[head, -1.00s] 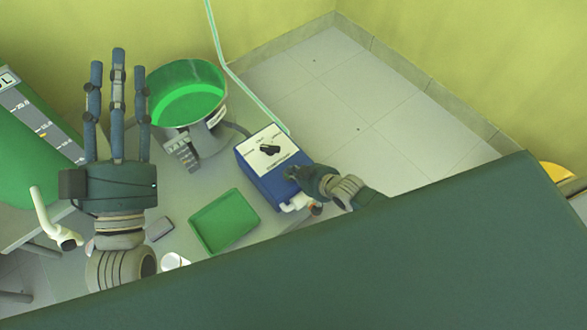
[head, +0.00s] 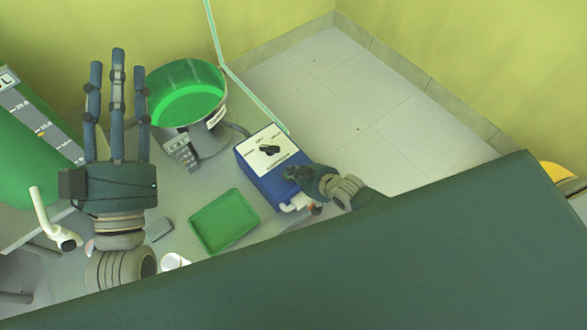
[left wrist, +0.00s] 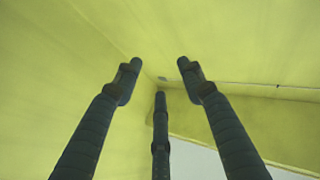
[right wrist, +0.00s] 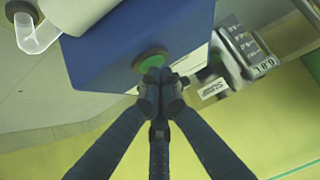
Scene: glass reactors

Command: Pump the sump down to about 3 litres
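The blue pump box (head: 264,186) has a white top plate with a black selector knob (head: 270,150). In the right wrist view a round green button (right wrist: 150,58) sits on a face of the blue box. My right gripper (right wrist: 160,82) has its fingertips together at this button; I cannot tell whether they press it. In the head view my right gripper (head: 293,173) is at the box's right side. A round grey vessel (head: 207,137) holds green liquid; I cannot tell if it is the sump. My left gripper (head: 117,75) is open and empty, fingers spread.
A large green cylinder (head: 25,165) with a litre scale stands at the left. A green tray (head: 224,221) and a small grey block (head: 159,230) lie on the table. Dark green bodywork covers the lower right.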

